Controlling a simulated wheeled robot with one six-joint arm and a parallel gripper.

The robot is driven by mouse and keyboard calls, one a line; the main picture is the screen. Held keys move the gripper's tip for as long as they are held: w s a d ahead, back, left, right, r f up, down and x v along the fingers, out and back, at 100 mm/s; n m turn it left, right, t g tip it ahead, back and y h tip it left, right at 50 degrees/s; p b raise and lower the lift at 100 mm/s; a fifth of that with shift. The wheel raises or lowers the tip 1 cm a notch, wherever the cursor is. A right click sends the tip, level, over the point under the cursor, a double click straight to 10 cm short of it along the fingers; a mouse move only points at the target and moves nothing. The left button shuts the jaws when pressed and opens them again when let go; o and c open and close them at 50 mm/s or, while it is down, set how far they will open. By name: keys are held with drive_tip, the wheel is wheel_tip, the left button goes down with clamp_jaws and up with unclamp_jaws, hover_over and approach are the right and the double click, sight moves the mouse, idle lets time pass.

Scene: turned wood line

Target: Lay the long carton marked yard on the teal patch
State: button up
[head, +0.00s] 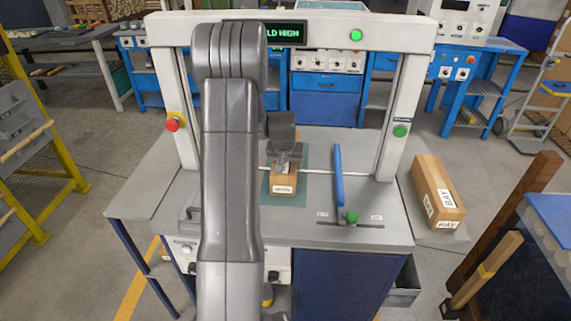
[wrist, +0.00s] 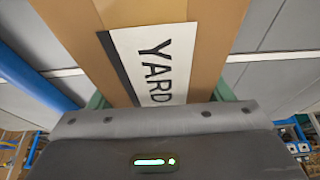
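The long brown carton (head: 285,180) lies over the teal patch (head: 304,191) at the middle of the bench, its long side pointing toward me. In the wrist view the carton (wrist: 82,22) fills the upper middle, with a white label reading YARD. Teal shows on both sides of it there. My gripper (head: 285,158) is at the carton's far part and appears shut on it, close against its top. The fingertips are hidden. I cannot tell whether the carton's underside touches the patch or is slightly above it.
A white gantry (head: 401,125) frames the bench; its partly hidden sign (head: 286,33) shows "LD HIGH". Another long carton (head: 431,180) lies on the right.

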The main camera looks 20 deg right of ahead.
drive_tip(key=o, duration=0.4)
drive_tip(key=shift+r+p, duration=0.3)
drive_tip(key=b+v, duration=0.1)
drive_tip(key=v, duration=1)
drive_tip(key=shift+s+r, duration=0.2)
drive_tip(key=shift+r, duration=0.15)
drive_tip(key=shift+f, duration=0.1)
drive_tip(key=x, duration=1.2)
drive_tip(key=shift+w+p, duration=0.1)
drive_tip(key=shift+p, duration=0.3)
drive_tip(key=shift+a+r, duration=0.1)
drive_tip(key=shift+r, duration=0.9)
